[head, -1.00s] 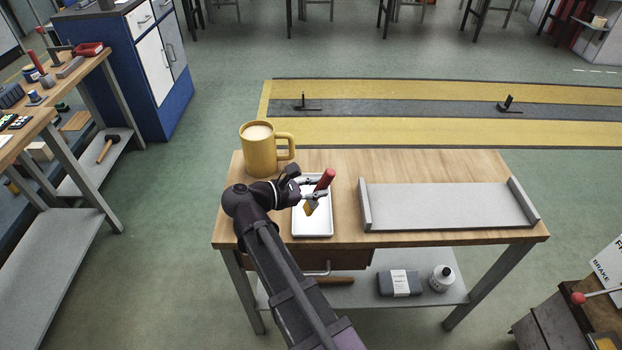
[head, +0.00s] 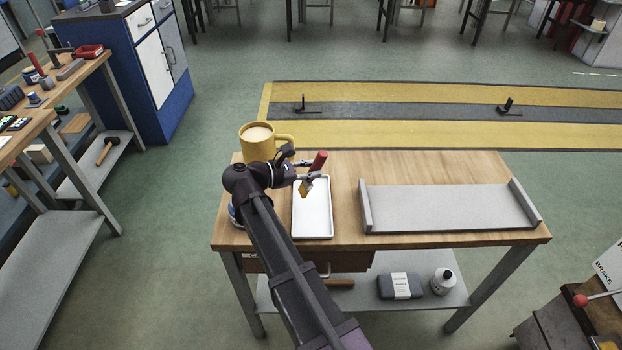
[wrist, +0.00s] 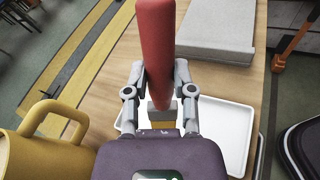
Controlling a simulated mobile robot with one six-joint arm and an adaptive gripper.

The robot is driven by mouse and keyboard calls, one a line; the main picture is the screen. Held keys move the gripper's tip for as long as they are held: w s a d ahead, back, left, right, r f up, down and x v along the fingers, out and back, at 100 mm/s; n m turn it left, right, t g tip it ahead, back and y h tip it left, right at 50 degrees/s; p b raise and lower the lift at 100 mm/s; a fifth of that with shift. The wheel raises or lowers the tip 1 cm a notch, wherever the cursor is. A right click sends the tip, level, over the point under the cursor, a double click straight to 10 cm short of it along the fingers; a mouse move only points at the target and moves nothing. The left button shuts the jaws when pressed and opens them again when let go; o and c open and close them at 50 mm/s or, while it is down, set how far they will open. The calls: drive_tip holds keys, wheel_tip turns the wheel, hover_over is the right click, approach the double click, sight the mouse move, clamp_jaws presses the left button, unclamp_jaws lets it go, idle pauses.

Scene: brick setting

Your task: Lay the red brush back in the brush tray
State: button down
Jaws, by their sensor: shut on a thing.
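The red brush (head: 318,162) has a red handle and a yellowish head. My gripper (head: 306,177) is shut on it in the head view, and the brush is tilted, handle up and head down. In the wrist view the red brush (wrist: 157,45) stands between the two fingers of my gripper (wrist: 158,95). The white brush tray (head: 313,225) lies on the wooden table below and shows no brush in it. In the head view the brush is over the tray's far end. The white tray (wrist: 235,130) shows behind the fingers in the wrist view.
A big yellow mug (head: 256,147) stands at the table's back left, close to my gripper. A grey open-sided metal tray (head: 450,208) fills the right of the table. My arm covers the left front, where a can partly shows (head: 235,212).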

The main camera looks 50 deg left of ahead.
sight(310, 184)
drive_tip(key=shift+f+b, duration=1.55)
drive_tip(key=shift+f, duration=0.15)
drive_tip(key=shift+f, duration=0.15)
drive_tip(key=shift+c, duration=2.3)
unclamp_jaws()
drive_tip(key=shift+r, duration=0.2)
drive_tip(key=shift+s+r, duration=0.1)
drive_tip(key=shift+s, duration=0.05)
drive_tip(key=p+v, duration=0.3)
drive_tip(key=v, duration=0.8)
drive_tip(key=shift+s, duration=0.35)
drive_tip(key=shift+w, duration=0.1)
